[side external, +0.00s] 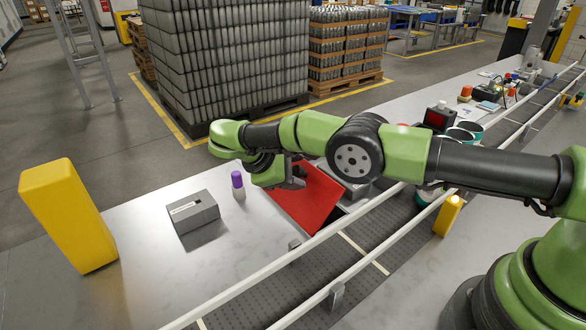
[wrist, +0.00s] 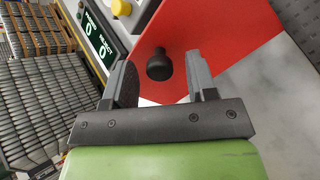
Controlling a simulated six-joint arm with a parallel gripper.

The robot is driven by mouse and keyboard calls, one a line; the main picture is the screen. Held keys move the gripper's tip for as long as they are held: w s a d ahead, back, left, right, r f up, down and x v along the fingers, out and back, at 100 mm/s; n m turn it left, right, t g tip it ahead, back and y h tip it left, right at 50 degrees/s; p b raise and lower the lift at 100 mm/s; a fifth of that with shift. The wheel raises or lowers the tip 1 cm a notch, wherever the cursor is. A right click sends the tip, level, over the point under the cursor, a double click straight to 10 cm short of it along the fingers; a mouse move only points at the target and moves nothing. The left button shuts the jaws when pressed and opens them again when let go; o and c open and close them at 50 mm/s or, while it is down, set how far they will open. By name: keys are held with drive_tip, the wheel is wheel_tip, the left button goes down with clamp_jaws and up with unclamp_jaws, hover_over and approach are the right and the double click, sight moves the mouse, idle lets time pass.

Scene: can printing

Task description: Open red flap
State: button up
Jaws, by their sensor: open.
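The red flap (side external: 309,198) is a flat red panel beside the conveyor in the side external view, partly hidden by my arm. It fills the upper middle of the wrist view (wrist: 215,40), with a black knob (wrist: 160,65) standing on it. My gripper (wrist: 158,75) is open, with one finger on each side of the knob and gaps visible between. In the side external view my gripper (side external: 293,178) is over the flap's upper left part. I cannot tell whether the flap is fully closed.
A display reading zeros (wrist: 97,35) and a yellow button (wrist: 122,8) sit near the flap. A grey box (side external: 194,212) and a purple-capped bottle (side external: 238,186) stand left of it. The conveyor (side external: 330,265) runs along the right. A yellow post (side external: 68,215) stands at far left.

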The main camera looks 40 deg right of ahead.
wheel_tip(320, 180, up, 10)
idle(0.5)
drive_tip(key=shift+d+f+n+y, duration=0.15)
drive_tip(key=shift+d+n+y, duration=0.45)
drive_tip(key=shift+n, duration=0.4)
drive_tip(key=shift+d+f+n+g+y, duration=0.15)
drive_tip(key=shift+n+g+y, duration=0.15)
drive_tip(key=shift+n+y, duration=0.5)
drive_tip(key=shift+d+n+y, duration=0.15)
drive_tip(key=shift+n+y, duration=0.75)
drive_tip(key=shift+s+n+y, duration=0.1)
drive_tip(key=shift+n+y, duration=0.7)
drive_tip(key=shift+y, duration=0.1)
drive_tip(key=y, duration=0.1)
drive_tip(key=n+y, duration=0.1)
drive_tip(key=shift+a+r+n+y, duration=0.25)
drive_tip(key=shift+r+n+y, duration=0.1)
drive_tip(key=shift+n+y, duration=0.05)
wheel_tip(320, 180, down, 10)
drive_tip(key=shift+a+r, duration=0.1)
